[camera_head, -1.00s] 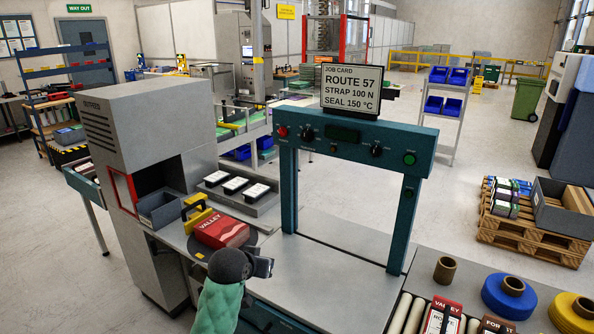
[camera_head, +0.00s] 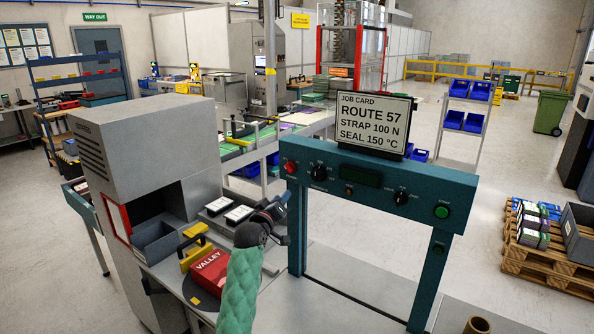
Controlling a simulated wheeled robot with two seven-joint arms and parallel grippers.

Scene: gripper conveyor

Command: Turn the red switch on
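The red switch (camera_head: 290,167) is a round red knob at the left end of the teal crossbar (camera_head: 385,190) of the strapping frame. My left gripper (camera_head: 284,211), on a green-sleeved arm from below, is raised just below and left of the red switch, in front of the frame's left post in the picture. A small gap shows between it and the switch. Its fingers are small and dark, and I cannot tell whether they are open or shut. My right gripper is not in view.
The crossbar also carries two black dials (camera_head: 401,198), a dark display (camera_head: 354,174) and a green button (camera_head: 442,212). A job card (camera_head: 375,122) stands on top. A red VALLEY box (camera_head: 210,270) and a yellow-handled tool (camera_head: 195,246) sit below left of my arm.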

